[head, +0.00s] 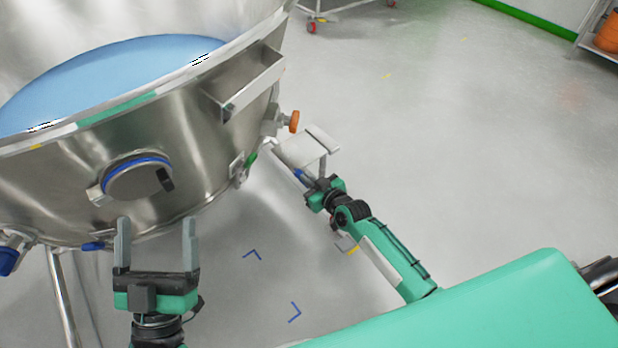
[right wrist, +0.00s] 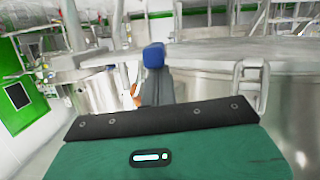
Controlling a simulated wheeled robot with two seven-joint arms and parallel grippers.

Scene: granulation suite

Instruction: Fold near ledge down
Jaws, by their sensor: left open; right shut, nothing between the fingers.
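A pale flat panel (head: 298,150), which looks like the near ledge, juts out level beside the right flank of the steel vessel (head: 205,125) in the head view. Its hinge and supports are too small to make out. My right gripper (head: 300,175) is shut and empty just below the panel's near edge; I cannot tell whether it touches. The blue tip of its closed fingers (right wrist: 153,57) shows in the right wrist view, where the panel is not clear. My left gripper (head: 156,240) is open and empty, in front of the vessel's lower wall.
The vessel has a round capped port (head: 138,178), a box-shaped bracket (head: 245,85) and an orange knob (head: 294,121) near the panel. Open floor (head: 450,130) lies to the right. A rack (head: 595,45) stands at the far right.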

